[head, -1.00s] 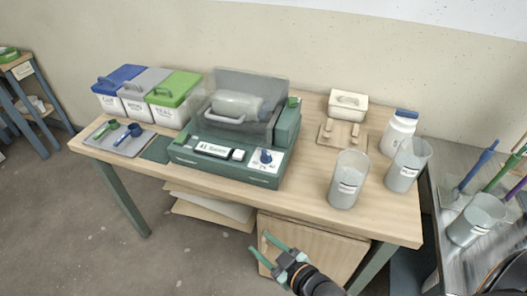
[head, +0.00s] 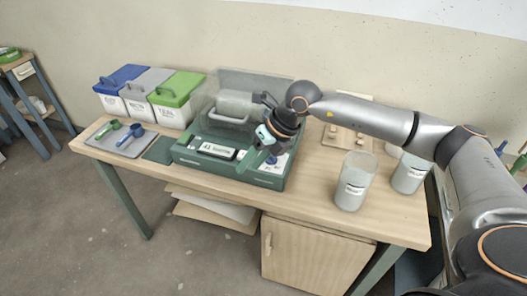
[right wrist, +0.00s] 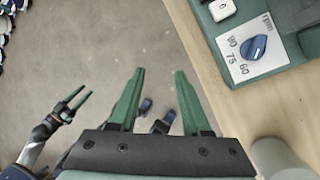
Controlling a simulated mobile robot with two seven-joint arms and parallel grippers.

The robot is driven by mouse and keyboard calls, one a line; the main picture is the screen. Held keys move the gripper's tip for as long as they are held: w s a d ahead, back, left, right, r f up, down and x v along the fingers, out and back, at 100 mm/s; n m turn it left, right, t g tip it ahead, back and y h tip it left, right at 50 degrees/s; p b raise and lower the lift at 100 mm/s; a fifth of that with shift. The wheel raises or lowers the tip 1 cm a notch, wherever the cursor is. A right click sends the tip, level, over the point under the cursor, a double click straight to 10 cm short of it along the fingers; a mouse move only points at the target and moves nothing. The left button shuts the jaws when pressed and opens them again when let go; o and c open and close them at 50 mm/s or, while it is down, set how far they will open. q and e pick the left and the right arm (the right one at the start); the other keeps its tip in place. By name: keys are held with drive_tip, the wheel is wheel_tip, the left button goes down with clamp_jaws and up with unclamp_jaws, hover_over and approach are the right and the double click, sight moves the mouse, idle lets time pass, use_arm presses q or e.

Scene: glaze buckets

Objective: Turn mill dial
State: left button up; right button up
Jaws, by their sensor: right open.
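The green mill (head: 210,168) stands on the wooden table, with a clear cover and a pale jar behind its front panel. Its blue dial (right wrist: 253,47) sits on a white plate marked 90, 75, 60 and rpm in the right wrist view; I cannot tell its exact setting. My right gripper (head: 262,158) is above the mill's front right corner and partly hides the dial plate. Its green fingers (right wrist: 160,75) are open and empty, apart from the dial, which lies to their upper right in the wrist view. My left gripper (right wrist: 76,101) shows open and empty at that view's left.
Blue-, grey- and green-lidded bins (head: 173,98) stand left of the mill, behind a tray with scoops (head: 121,140). Grey beakers (head: 354,180) stand to the right. A wooden board (head: 347,140) lies behind them. The table's front edge is clear.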

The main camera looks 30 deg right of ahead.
sight(271, 157)
drive_tip(key=w+d+r+m+t+h, duration=0.1)
drive_tip(key=d+r+h, duration=0.1)
drive_tip(key=d, duration=0.3)
drive_tip(key=w+d+r+h, duration=0.2)
drive_tip(key=d+h, duration=0.1)
drive_tip(key=d, duration=0.3)
drive_tip(key=x, duration=0.8)
drive_tip(key=p+x, duration=0.1)
drive_tip(key=x, duration=0.3)
drive_tip(key=shift+a+f, duration=0.25)
drive_tip(key=shift+a, duration=0.15)
drive_tip(key=shift+c, duration=0.4)
clamp_jaws()
